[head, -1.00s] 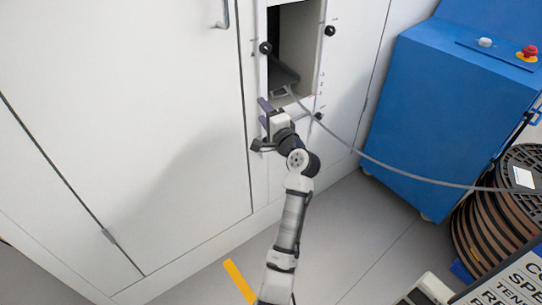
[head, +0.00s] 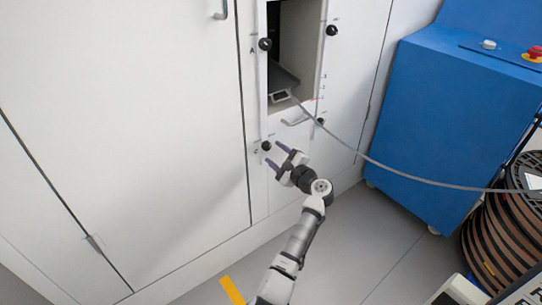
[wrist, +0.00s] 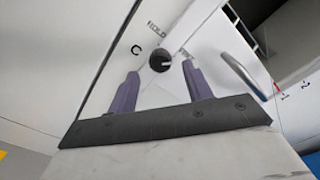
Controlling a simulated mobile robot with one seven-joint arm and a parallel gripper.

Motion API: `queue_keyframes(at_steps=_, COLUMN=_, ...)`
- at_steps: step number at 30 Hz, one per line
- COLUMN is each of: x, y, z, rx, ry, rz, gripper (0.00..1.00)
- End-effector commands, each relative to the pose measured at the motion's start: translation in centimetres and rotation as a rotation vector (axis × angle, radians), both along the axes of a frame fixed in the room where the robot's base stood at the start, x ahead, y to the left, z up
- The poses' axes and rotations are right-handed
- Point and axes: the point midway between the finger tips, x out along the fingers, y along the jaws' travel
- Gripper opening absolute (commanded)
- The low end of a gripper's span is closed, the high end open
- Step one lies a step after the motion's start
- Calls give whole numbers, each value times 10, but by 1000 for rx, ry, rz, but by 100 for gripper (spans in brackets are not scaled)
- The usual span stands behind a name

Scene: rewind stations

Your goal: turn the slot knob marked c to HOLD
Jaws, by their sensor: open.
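The slot knob marked c (wrist: 160,60) is a small black round knob on the white panel. A letter C is printed left of it and HOLD above it; a second label to its right is partly covered. The knob also shows in the head view (head: 266,146), low on the panel below the open slot. My gripper (wrist: 160,70) is open, its two purple fingers on either side of the knob in the picture. Which way the knob points is too small to tell.
Other black knobs sit at the upper left (head: 265,44), upper right (head: 332,30) and lower right (head: 320,121) of the slot. A bar handle (wrist: 243,75) is right of knob c. A grey cable (head: 400,174) runs from the slot past the blue cabinet (head: 440,130).

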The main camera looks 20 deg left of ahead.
Motion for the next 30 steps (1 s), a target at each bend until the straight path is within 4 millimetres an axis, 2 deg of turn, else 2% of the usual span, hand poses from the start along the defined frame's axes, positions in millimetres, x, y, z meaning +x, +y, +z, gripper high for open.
queue_keyframes(at_steps=6, x=16, y=22, z=-1, rx=1, ry=-1, rz=-1, gripper=50)
queue_keyframes(at_steps=18, x=19, y=27, z=0, rx=-1, ry=0, rz=-1, gripper=49)
queue_keyframes(at_steps=28, x=19, y=27, z=0, rx=-1, ry=0, rz=-1, gripper=6)
queue_keyframes(at_steps=30, x=19, y=27, z=0, rx=-2, ry=-1, rz=-1, gripper=6)
